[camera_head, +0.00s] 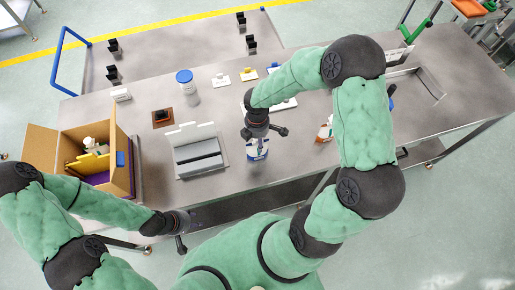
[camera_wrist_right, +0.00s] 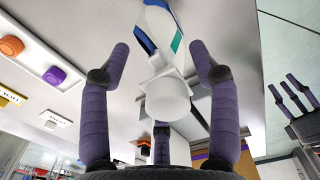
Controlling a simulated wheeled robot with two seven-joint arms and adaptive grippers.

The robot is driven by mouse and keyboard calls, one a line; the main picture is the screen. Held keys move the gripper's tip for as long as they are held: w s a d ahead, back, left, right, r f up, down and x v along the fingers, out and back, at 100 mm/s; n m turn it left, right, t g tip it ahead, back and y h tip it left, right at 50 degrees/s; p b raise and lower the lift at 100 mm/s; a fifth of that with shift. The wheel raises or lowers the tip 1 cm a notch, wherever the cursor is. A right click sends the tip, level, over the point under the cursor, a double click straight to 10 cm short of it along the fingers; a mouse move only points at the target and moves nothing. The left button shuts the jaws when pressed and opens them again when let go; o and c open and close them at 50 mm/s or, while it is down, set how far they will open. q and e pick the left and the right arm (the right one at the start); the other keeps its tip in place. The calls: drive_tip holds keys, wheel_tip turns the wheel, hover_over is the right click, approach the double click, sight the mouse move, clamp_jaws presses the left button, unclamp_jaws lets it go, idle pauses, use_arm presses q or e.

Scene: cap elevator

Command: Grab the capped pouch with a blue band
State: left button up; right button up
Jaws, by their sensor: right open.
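A pouch (camera_head: 257,153) with a blue band stands on the table's near side, just below my right gripper (camera_head: 264,132) in the head view. In the right wrist view its white round cap (camera_wrist_right: 168,99) faces me and its white body with the blue band (camera_wrist_right: 160,28) extends beyond. The right gripper (camera_wrist_right: 159,50) is open, with purple fingers on both sides of the pouch and a third below the cap; no finger visibly grips it. My left gripper (camera_head: 182,232) is empty with fingers spread, off the table's near edge; it also shows in the wrist view (camera_wrist_right: 292,96).
A white tray (camera_wrist_right: 25,45) holds an orange cap (camera_wrist_right: 11,46) and a purple cap (camera_wrist_right: 54,75). An orange-and-white pouch (camera_head: 325,130) stands to the right. A grey bin (camera_head: 198,152), blue-lidded jar (camera_head: 186,81) and cardboard box (camera_head: 122,150) are to the left.

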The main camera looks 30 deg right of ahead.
drive_tip(key=shift+f, duration=0.25)
clamp_jaws()
drive_tip(key=shift+r, duration=0.1)
drive_tip(key=shift+r, duration=0.45)
wheel_tip(320, 180, up, 2)
drive_tip(key=shift+r, duration=0.1)
drive_tip(key=s+a+r, duration=0.8)
drive_tip(key=a+r, duration=0.2)
drive_tip(key=a, duration=0.1)
drive_tip(key=shift+s+a, duration=0.15)
drive_tip(key=shift+f, duration=0.1)
